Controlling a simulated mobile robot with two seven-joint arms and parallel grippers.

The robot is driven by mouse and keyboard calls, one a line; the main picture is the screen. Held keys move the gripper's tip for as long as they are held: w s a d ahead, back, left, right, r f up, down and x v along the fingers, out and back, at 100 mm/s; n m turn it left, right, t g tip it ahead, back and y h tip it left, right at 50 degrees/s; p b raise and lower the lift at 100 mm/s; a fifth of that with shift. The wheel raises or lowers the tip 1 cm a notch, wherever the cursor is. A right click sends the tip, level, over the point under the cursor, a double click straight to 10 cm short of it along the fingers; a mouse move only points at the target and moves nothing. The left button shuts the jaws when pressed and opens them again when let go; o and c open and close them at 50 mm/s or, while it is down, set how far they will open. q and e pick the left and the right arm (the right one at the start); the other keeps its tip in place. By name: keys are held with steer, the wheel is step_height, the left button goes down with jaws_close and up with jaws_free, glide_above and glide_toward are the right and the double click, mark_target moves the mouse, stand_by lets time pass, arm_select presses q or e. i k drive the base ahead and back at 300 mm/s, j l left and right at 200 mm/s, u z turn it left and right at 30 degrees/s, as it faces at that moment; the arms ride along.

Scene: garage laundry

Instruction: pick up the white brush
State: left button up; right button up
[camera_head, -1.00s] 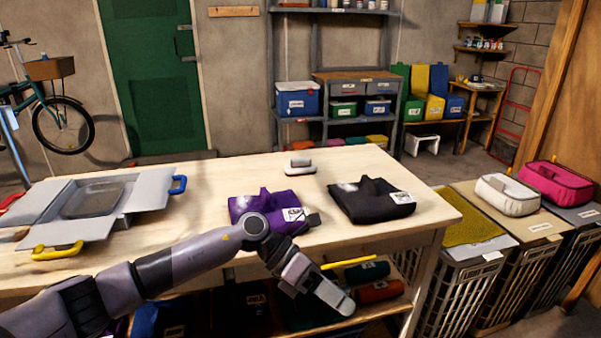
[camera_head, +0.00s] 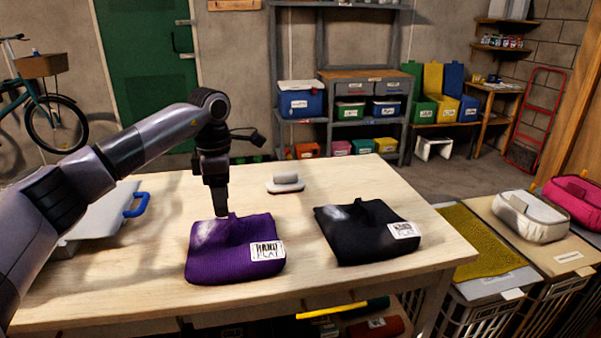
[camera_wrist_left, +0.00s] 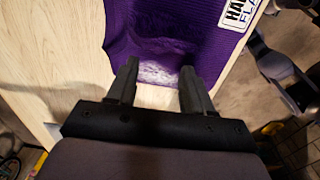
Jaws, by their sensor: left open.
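The white brush (camera_head: 285,182) lies on the wooden table behind the folded clothes, with a grey-white handle on top of a pale base. My left gripper (camera_head: 221,212) points down at the back edge of a purple folded garment (camera_head: 235,258), to the left of and nearer than the brush. In the left wrist view my left gripper (camera_wrist_left: 158,92) has its two fingers apart over the garment's edge, next to a whitish patch on the purple cloth (camera_wrist_left: 165,25). Nothing shows held between the fingers. The brush does not show in the left wrist view. My right gripper is not in view.
A black folded garment (camera_head: 350,240) lies right of the purple one. A grey box with a blue handle (camera_head: 136,204) is partly behind my left arm. The table (camera_head: 370,180) is clear around the brush. Hampers with a white bag (camera_head: 530,215) stand at right.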

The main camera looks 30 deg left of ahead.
mark_target(285, 183)
steer(key=i, duration=0.9)
